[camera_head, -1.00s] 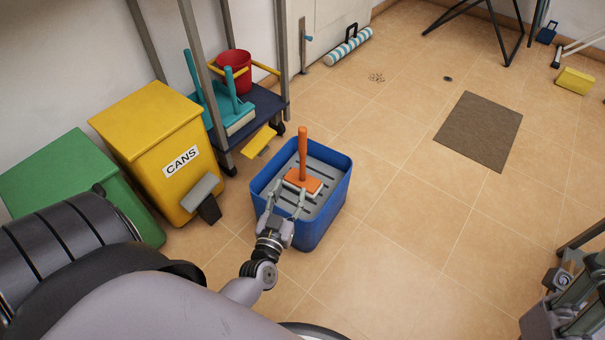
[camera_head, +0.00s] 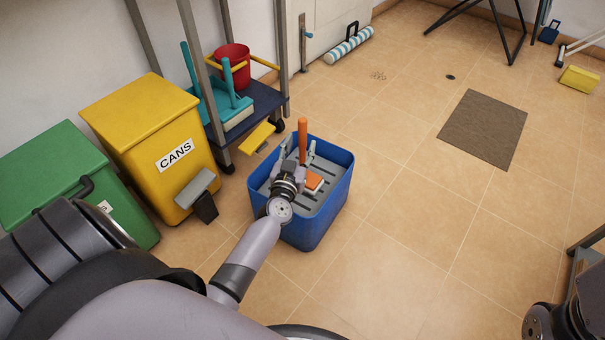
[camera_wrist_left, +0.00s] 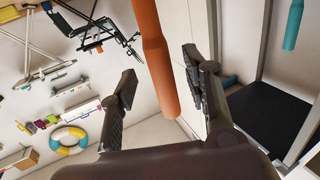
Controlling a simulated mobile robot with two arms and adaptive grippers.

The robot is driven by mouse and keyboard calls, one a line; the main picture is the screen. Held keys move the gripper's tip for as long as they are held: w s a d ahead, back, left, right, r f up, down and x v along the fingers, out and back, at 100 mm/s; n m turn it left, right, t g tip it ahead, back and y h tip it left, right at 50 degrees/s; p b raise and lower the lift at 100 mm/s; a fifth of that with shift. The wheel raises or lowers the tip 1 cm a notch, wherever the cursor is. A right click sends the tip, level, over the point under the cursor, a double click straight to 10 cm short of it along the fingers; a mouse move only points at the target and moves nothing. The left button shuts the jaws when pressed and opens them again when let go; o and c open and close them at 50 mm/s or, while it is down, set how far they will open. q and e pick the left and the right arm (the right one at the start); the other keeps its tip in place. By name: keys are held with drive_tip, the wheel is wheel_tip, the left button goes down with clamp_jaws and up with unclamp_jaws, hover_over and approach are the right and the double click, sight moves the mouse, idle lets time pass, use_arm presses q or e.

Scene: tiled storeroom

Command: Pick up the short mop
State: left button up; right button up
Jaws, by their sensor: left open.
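The short mop has an upright orange handle (camera_head: 303,140) and an orange head (camera_head: 314,181), and stands in a blue bin (camera_head: 333,206) with a grey slatted inside. My left gripper (camera_head: 298,152) is over the bin at the handle, hiding part of the mop. In the left wrist view the orange handle (camera_wrist_left: 160,65) passes between the two spread fingers of my left gripper (camera_wrist_left: 160,92), with gaps to both sides. The left gripper is open. In the head view, part of my right arm shows at the lower right corner; its fingers cannot be made out.
A yellow CANS bin (camera_head: 150,140) and a green bin (camera_head: 60,180) stand left of the blue bin. Behind is a cart (camera_head: 262,103) with a red bucket (camera_head: 233,64) and teal tools. A brown mat (camera_head: 483,128) lies on open tiled floor at right.

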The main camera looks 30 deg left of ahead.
sight(301, 142)
use_arm(q)
drive_tip(key=x, duration=0.3)
drive_tip(key=shift+w+a+b, duration=0.1)
drive_tip(key=shift+w+b, duration=0.1)
drive_tip(key=shift+b, duration=0.2)
clamp_jaws()
